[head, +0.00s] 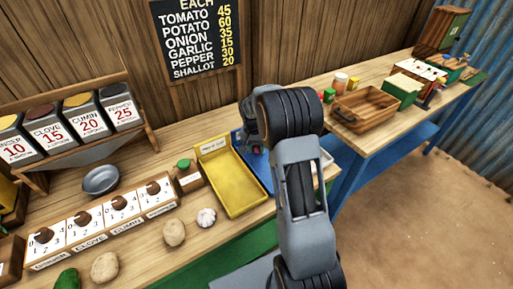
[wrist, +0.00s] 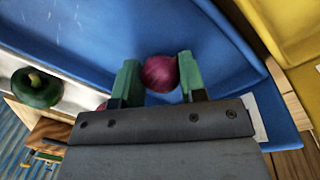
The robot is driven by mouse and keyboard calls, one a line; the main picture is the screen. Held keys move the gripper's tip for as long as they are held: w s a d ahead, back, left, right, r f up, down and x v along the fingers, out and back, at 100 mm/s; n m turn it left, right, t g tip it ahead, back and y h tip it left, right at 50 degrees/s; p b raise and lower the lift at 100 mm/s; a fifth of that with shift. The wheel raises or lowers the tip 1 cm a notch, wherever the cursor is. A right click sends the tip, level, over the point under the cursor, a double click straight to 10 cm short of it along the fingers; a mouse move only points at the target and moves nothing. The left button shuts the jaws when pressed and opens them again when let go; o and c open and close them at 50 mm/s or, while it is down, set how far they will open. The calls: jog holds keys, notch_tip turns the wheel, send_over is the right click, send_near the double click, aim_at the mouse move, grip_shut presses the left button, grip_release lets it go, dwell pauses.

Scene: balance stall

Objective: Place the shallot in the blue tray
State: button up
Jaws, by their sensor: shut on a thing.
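The shallot (wrist: 160,73), round and purple-red, sits between the green-tipped fingers of my gripper (wrist: 157,78) in the wrist view. My gripper is shut on it, over the blue tray (wrist: 110,35). I cannot tell whether the shallot touches the tray floor. In the head view, the blue tray (head: 262,176) is mostly hidden behind my arm. A second purple patch (wrist: 102,106) shows beside the left finger, mostly hidden.
A yellow tray (head: 232,185) stands directly left of the blue one. A green pepper (wrist: 37,88) lies on a white surface beyond the blue tray's other side. Potatoes (head: 174,232) and garlic (head: 206,217) lie near the front edge. A wooden crate (head: 365,108) stands right.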

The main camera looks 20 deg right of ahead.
jog(key=shift+f, duration=0.1)
jog(key=o, duration=0.5)
jog(key=shift+f, duration=0.1)
jog(key=o, duration=0.5)
notch_tip(320, 180, up, 12)
jog(key=a, duration=0.1)
jog(key=s+a+r+n+t, duration=0.2)
jog(key=s+a+r+n, duration=0.3)
jog(key=s, duration=0.5)
jog(key=s+a+f, duration=0.1)
jog(key=s, duration=0.3)
jog(key=s+a+f+n+t, duration=0.1)
jog(key=s+a, duration=0.1)
jog(key=s, duration=0.2)
jog(key=s+a+f+n+t+y, duration=0.1)
jog(key=s+a, duration=0.1)
jog(key=s, duration=0.2)
jog(key=shift+r, duration=0.15)
